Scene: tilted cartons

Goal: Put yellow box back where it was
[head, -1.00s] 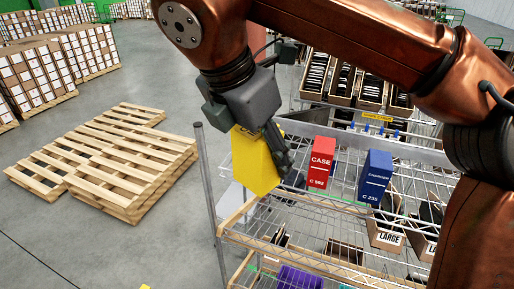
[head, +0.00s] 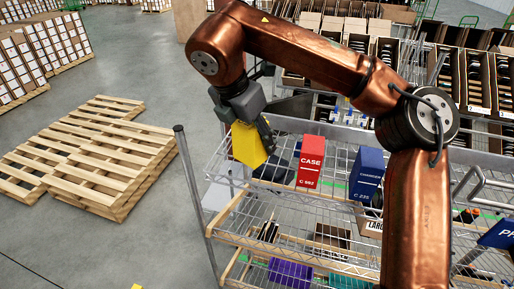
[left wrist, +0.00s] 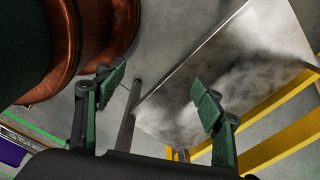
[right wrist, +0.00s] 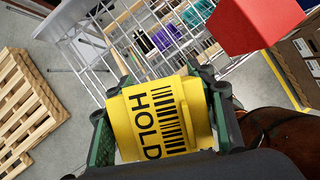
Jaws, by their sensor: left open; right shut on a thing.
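The yellow box (head: 246,147) is tilted at the left end of the top wire shelf (head: 330,203) in the head view. My right gripper (head: 268,138) is shut on it. In the right wrist view the yellow box (right wrist: 158,118), marked HOLD, sits between both fingers, with wire shelving beyond it. I cannot tell whether it touches the shelf. The red CASE box (head: 311,162) stands to its right, and the blue box (head: 366,174) farther right. My left gripper (left wrist: 160,94) is open and empty in the left wrist view, and outside the head view.
A rack post (head: 190,180) rises at the shelf's left end. Dark items (head: 275,168) lie between the yellow and red boxes. Lower shelves hold a purple box (head: 290,272) and others. Wooden pallets (head: 90,155) lie on the floor at left. A grey panel (left wrist: 225,75) is near my left gripper.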

